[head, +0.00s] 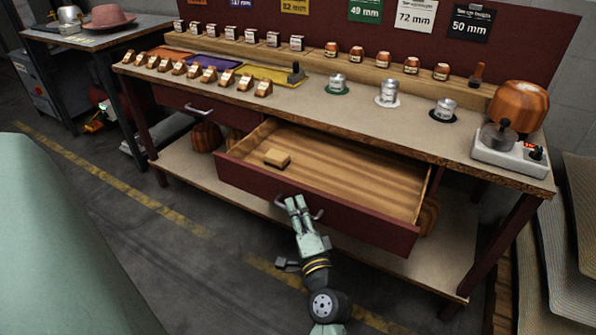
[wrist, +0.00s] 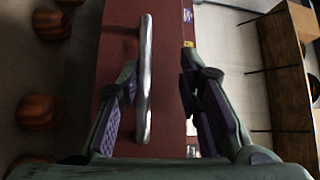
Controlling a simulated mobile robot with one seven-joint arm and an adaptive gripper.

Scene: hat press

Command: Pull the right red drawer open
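The right red drawer (head: 372,222) stands pulled out from the bench in the head view, with its wooden inside showing. A small wooden block (head: 277,157) lies in it at the left. My gripper (head: 297,204) is at the drawer's silver handle (head: 319,214), in front of the red front. In the wrist view the handle (wrist: 145,80) is an upright bar in the gap between my open fingers (wrist: 160,88), nearer the left finger. A gap shows between the handle and the right finger. I cannot tell whether the left finger touches it.
The left red drawer (head: 190,103) is shut. The bench top (head: 310,108) holds wooden blocks, metal weights and a scale (head: 510,152). A lower shelf (head: 190,172) runs underneath. A pale green rounded surface (head: 60,240) fills the lower left. Floor in front of the drawer is clear.

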